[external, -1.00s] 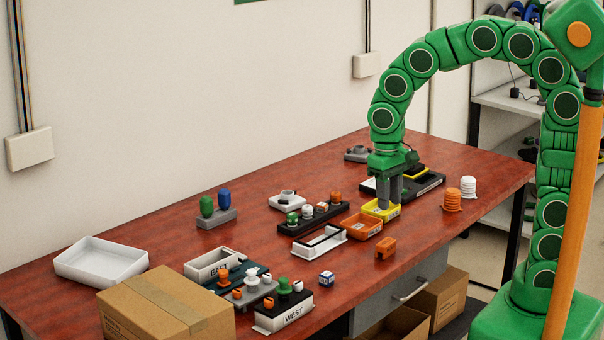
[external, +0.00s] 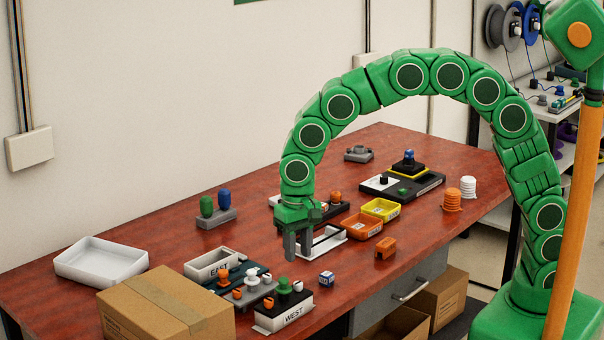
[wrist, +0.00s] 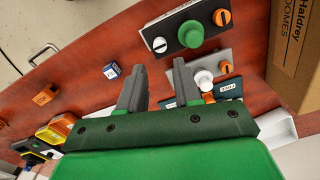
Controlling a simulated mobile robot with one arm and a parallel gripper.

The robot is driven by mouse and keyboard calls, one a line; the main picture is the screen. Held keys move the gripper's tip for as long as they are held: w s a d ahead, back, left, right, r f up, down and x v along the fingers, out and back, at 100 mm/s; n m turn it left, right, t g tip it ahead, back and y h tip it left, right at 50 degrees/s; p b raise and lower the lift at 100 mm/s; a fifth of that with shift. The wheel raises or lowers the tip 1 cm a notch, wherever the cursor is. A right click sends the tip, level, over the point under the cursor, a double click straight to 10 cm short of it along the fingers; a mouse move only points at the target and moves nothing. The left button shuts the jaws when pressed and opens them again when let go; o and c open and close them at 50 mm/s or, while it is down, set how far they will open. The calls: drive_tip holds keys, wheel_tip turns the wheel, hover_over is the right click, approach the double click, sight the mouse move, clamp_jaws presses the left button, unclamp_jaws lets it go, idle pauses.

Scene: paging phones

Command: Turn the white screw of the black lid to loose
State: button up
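The black lid (external: 285,300) sits on the white WEST box (external: 293,317) at the table's front. It has a green knob (external: 284,285) in the middle, a white screw (external: 298,286) at its right end and an orange screw (external: 268,302) at its left. In the wrist view the black lid (wrist: 183,24) is at the top, with the slotted white screw (wrist: 160,44) at its left end. My gripper (external: 297,252) is above the table, behind the WEST box. In the wrist view it (wrist: 159,66) is open and empty, apart from the screw.
A grey lid with a white knob (wrist: 204,78) lies beside the black lid. The EAST box (external: 215,264) stands behind it. A small blue-and-white cube (external: 327,278) is to the right. A cardboard box (external: 165,307) stands to the left. A white frame (external: 329,240) is near my gripper.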

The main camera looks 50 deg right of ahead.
sight(298, 282)
drive_tip(key=shift+f, duration=3.9)
drive_tip(key=shift+c, duration=0.3)
clamp_jaws()
